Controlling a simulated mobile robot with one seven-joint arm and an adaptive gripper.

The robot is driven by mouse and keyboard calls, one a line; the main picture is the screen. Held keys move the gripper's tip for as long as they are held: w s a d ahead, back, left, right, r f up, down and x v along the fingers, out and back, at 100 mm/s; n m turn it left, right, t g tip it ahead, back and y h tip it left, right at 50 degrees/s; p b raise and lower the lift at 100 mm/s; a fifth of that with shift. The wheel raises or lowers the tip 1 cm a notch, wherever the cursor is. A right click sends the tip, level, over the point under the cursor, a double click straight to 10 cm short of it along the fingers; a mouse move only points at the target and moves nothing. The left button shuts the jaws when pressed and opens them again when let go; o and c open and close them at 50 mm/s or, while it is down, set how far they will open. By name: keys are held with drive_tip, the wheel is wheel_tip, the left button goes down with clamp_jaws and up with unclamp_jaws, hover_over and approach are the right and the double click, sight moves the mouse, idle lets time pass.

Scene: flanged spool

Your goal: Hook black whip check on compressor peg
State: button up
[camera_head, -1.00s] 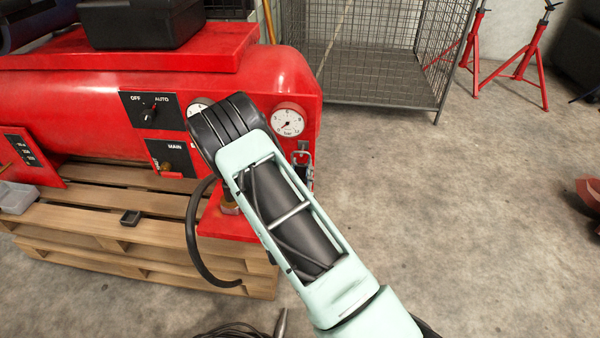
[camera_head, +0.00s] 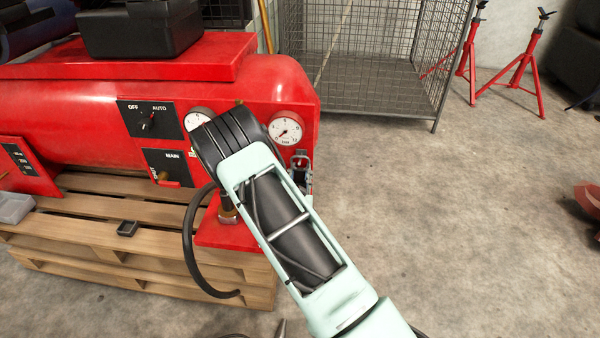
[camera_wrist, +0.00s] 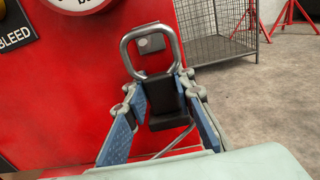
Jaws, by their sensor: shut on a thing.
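My gripper (camera_wrist: 160,92) is shut on the black whip check (camera_wrist: 166,104), with its blue-padded fingers on either side of the black body. A rounded steel loop (camera_wrist: 124,50) stands up from the body, in front of the red compressor's end face. Through the loop shows a small grey square fitting (camera_wrist: 151,43) on the red face; I cannot tell if it is the peg or whether the loop touches it. A thin cable runs below the body. In the head view the compressor (camera_head: 75,125) is at the left, and my arm hides most of the gripper.
The compressor stands on a wooden pallet (camera_head: 150,265). Gauges (camera_head: 285,130) and a switch panel (camera_head: 147,118) are on its face. A curved black hose (camera_head: 187,245) hangs left of my arm. A wire cage (camera_head: 375,60) and red stands (camera_head: 525,80) are behind; floor at right is mostly clear.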

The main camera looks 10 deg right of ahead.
drive_tip(key=o, duration=1.2)
drive_tip(key=shift+c, duration=0.2)
drive_tip(key=shift+s, duration=0.15)
